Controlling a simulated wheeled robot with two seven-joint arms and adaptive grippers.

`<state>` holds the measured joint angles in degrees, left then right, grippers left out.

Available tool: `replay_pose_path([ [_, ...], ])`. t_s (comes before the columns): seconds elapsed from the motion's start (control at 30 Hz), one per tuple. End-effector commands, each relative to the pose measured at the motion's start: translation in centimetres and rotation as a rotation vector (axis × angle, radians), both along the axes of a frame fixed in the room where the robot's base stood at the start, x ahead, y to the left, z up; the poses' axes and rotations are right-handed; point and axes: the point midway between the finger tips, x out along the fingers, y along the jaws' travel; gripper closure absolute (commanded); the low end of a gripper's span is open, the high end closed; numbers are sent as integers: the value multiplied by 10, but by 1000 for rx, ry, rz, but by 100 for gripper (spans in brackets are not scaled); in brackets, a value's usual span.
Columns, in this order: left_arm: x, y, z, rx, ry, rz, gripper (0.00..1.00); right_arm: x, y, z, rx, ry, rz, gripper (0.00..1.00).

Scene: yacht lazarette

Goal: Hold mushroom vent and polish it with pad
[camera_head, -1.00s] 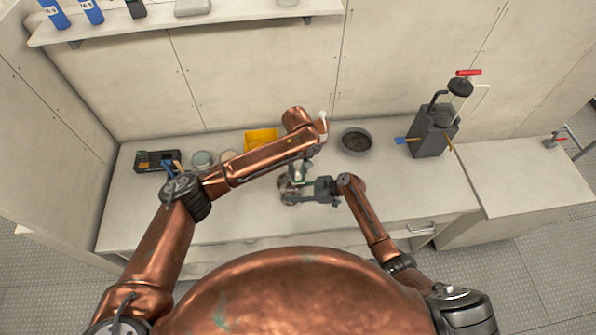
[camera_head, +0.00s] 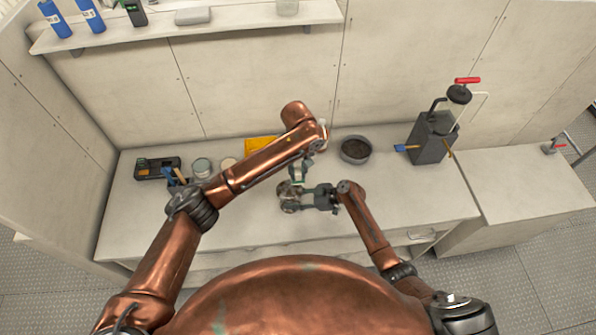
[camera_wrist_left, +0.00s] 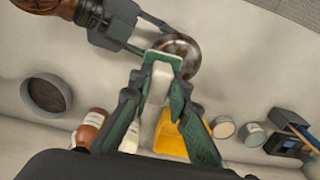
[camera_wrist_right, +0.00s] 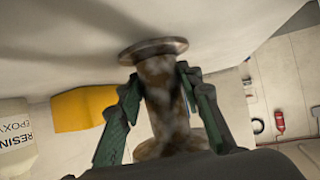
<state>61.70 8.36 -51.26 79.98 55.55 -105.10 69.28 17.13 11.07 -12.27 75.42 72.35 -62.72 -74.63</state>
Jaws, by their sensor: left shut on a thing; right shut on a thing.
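The mushroom vent (camera_head: 289,194), brown and tarnished, is held above the bench. My right gripper (camera_head: 312,197) is shut on it. In the right wrist view the right gripper's fingers (camera_wrist_right: 158,92) close around the vent's stem (camera_wrist_right: 163,85), and its wide flange (camera_wrist_right: 153,48) shows beyond them. My left gripper (camera_head: 299,174) is shut on the pad (camera_wrist_left: 160,82), a pale block with a green end. In the left wrist view the pad's far end overlaps the edge of the vent's rounded metal (camera_wrist_left: 182,50); whether they touch I cannot tell.
A grey bowl (camera_head: 355,150) stands behind right of the grippers. A yellow bin (camera_head: 262,147) is behind my left arm, with jars (camera_head: 202,167) and a dark tray (camera_head: 157,168) at left. A dark pump unit (camera_head: 431,138) stands right. The front bench is clear.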

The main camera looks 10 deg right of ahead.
Motion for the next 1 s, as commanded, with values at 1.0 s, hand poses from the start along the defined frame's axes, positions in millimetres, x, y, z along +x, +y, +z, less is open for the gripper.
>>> replay_pose_path([
  [1.0, 0, 36, -68, 3, 2, 3, 100, 0, 0, 0, 0, 0, 0, 86],
])
